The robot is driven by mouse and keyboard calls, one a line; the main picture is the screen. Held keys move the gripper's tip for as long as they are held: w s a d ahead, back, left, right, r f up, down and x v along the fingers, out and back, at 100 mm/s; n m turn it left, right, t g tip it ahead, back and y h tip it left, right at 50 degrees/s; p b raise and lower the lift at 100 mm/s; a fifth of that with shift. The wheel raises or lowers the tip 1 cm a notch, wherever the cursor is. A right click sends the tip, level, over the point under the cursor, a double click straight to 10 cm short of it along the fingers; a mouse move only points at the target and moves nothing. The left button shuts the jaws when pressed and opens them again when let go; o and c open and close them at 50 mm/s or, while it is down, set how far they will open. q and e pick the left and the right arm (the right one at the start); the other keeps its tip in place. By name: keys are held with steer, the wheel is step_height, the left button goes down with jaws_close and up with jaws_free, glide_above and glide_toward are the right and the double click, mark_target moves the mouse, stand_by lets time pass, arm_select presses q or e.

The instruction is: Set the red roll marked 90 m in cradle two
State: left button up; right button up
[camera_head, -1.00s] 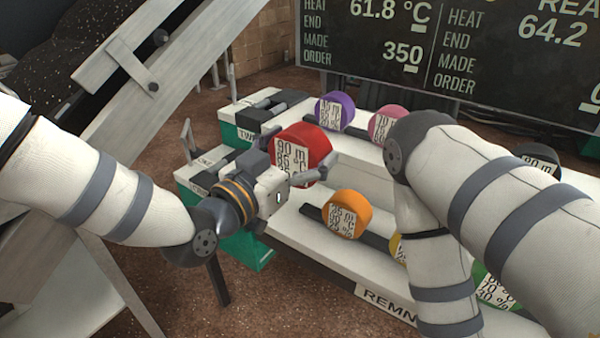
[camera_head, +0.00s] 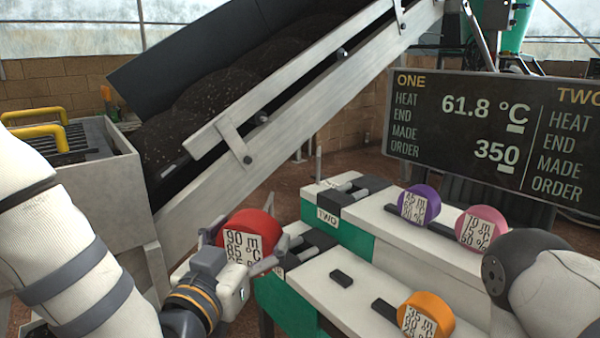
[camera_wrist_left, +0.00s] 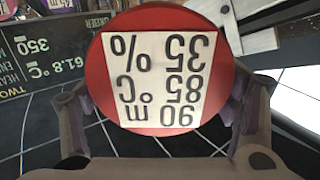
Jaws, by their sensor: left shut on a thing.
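The red roll (camera_head: 247,236) has a white label reading 90 m and 85 °C. In the left wrist view the red roll (camera_wrist_left: 160,65) faces the camera, its label upside down with 35 % also legible. My left gripper (camera_head: 240,252) is shut on it, one finger on each side, and holds it up left of the stand. Cradle two (camera_head: 346,190), dark with a TWO label, is on the upper step's left end, right of and beyond the roll. The nearer cradle (camera_head: 292,252) is partly hidden by the roll and gripper. My right gripper is out of view.
Purple (camera_head: 419,204) and pink (camera_head: 482,228) rolls stand on the upper step, an orange roll (camera_head: 425,315) on the lower. A small dark block (camera_head: 341,278) lies on the lower step. A sloping conveyor (camera_head: 300,90) rises behind. My right arm covers the right side.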

arm_select(q)
steer(key=s+a+n+y, duration=0.3)
steer(key=a+y, duration=0.2)
steer(key=a, duration=0.5)
steer(key=shift+a+n+t+y, duration=0.3)
steer(key=shift+t, duration=0.1)
steer(key=shift+s, duration=0.1)
